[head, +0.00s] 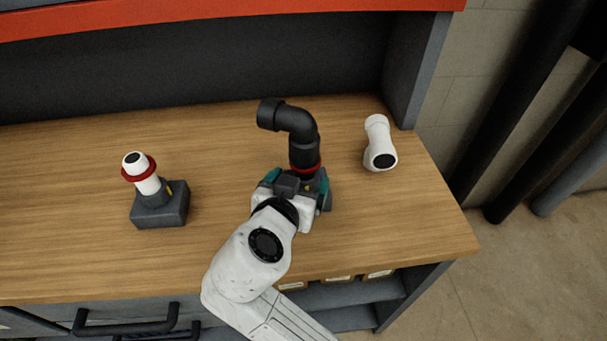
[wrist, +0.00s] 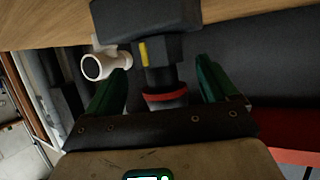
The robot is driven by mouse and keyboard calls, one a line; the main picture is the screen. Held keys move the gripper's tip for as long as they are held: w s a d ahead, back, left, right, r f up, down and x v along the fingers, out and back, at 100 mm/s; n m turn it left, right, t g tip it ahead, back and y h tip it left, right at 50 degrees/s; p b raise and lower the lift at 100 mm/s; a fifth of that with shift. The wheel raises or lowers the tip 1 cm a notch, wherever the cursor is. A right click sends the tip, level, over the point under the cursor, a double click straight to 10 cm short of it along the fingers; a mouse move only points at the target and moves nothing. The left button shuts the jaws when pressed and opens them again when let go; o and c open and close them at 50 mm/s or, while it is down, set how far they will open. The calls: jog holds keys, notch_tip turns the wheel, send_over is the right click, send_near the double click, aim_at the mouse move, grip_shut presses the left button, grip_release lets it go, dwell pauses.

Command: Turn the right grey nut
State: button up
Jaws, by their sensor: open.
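The right fitting has a dark grey base block (wrist: 150,20) with a yellow mark, a grey nut (wrist: 160,78) and a red ring (wrist: 165,97). In the head view a black elbow pipe (head: 303,130) rises from it above the red ring (head: 306,169); my gripper hides most of the nut and block. My gripper (head: 297,181) is open. In the wrist view its green fingers (wrist: 163,88) stand on both sides of the nut and ring, with visible gaps. The left fitting has a grey block (head: 160,214), a grey nut (head: 153,196) and a white stub with a red ring (head: 138,172).
A loose white elbow (head: 377,143) lies on the wooden bench (head: 80,250) to the right; it also shows in the wrist view (wrist: 103,64). A dark panel stands behind and a grey side wall (head: 415,60) at right. The bench between the fittings is clear.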

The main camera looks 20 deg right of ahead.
jog(key=v, duration=0.6)
jog(key=shift+s+a, duration=0.1)
jog(key=shift+a, duration=0.05)
dwell(0.3)
